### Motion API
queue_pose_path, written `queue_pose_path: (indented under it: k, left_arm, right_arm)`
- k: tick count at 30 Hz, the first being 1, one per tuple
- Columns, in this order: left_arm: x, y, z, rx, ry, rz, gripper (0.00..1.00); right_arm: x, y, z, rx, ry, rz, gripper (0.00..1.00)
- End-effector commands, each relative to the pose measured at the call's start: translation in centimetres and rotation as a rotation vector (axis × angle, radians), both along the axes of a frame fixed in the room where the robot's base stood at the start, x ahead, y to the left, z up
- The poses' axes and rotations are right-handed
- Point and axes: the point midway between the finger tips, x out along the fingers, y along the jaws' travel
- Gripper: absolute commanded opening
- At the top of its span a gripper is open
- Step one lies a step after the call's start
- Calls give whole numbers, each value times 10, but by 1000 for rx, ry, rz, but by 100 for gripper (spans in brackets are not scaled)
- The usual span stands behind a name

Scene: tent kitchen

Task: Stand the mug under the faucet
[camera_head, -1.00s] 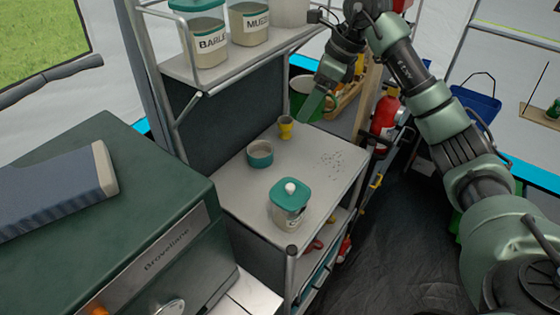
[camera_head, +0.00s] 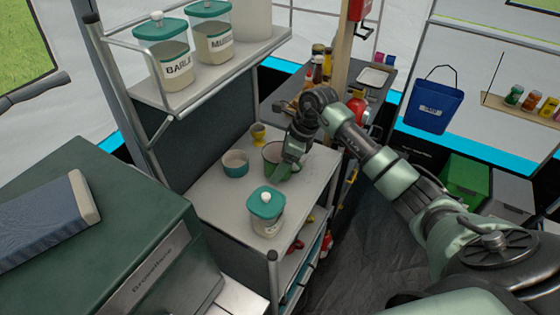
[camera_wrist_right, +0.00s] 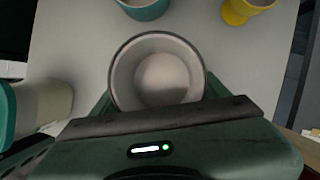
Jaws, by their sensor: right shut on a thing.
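In the right wrist view the mug's open rim (camera_wrist_right: 157,72) faces the camera between the dark green fingers (camera_wrist_right: 157,95). I cannot make out a faucet in these views. My left gripper is not in view.
The lidded jar (camera_head: 266,212) stands in front. An upper shelf (camera_head: 211,74) holds labelled jars and a white container (camera_head: 252,20). The top's left front is clear.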

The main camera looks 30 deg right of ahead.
Motion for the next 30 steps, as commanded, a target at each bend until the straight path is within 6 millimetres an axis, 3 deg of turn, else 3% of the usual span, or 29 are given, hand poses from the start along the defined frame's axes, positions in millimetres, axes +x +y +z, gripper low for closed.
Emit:
queue_pose_path:
  k: [11,12,14,23,26,30]
  left_arm:
    - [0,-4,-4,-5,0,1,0]
    - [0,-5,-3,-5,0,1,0]
    - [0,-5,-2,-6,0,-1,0]
    - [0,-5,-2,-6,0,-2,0]
    - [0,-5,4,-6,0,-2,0]
    - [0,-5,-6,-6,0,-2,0]
  right_arm:
    - [1,0,-7,-1,-3,0,30]
    - [0,0,-6,-1,-2,0,81]
    - [0,0,-6,-1,-2,0,97]
    - [0,0,-5,0,-1,0,97]
    - [0,0,0,0,-1,0,97]
    - [-3,-8,15,-4,-6,-1,97]
